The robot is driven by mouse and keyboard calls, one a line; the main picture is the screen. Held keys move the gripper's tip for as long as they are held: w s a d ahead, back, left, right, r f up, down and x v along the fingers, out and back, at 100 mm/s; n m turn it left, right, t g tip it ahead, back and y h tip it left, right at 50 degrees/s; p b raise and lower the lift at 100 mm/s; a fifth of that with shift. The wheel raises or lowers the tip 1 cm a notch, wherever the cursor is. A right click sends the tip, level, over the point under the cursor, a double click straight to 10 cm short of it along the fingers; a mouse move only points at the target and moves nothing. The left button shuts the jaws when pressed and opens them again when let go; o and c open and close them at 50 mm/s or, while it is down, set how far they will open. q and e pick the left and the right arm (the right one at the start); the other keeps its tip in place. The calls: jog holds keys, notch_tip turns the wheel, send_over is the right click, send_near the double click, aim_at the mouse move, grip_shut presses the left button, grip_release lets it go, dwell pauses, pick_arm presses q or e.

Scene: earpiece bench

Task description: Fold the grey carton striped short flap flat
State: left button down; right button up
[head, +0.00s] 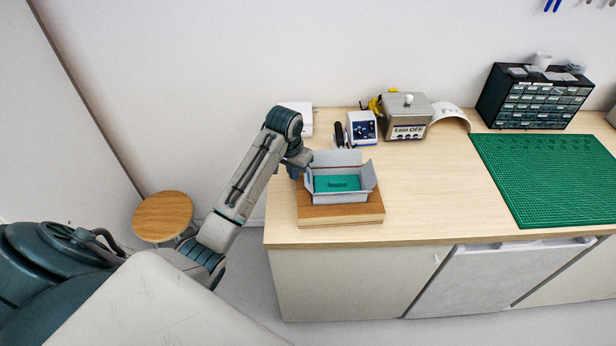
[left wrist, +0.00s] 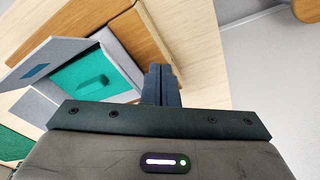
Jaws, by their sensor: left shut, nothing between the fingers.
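The grey carton (head: 341,198) sits open on a wooden board, with a green inside or content showing. Its tall back flap (head: 336,159) stands up, and its right short flap (head: 369,178) leans outward. The left short flap (head: 307,184) is beside my left gripper (head: 294,172), and I cannot make out stripes on either. My left gripper is shut and empty at the carton's left end. In the left wrist view its fingers (left wrist: 161,84) are together beside the carton's wall (left wrist: 122,60); contact cannot be told. A flap with a blue patch (left wrist: 48,60) shows there too. My right gripper is out of view.
The wooden board (head: 340,216) lies near the bench's front left edge. Behind the carton stand a small blue-faced device (head: 361,127) and a metal box (head: 405,118). A green cutting mat (head: 550,175) lies at right. The bench between is clear. A round stool (head: 162,215) stands left.

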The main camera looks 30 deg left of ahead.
pick_arm(q)
jog(key=shift+w+d, duration=0.45)
jog(key=shift+d, duration=0.2)
jog(key=shift+w+d, duration=0.4)
jog(key=shift+d, duration=0.2)
jog(key=w+d, duration=0.2)
jog(key=d, duration=0.1)
jog(key=shift+f, duration=0.45)
jog(key=shift+d+f, duration=0.1)
jog(key=shift+f, duration=0.2)
dwell(0.5)
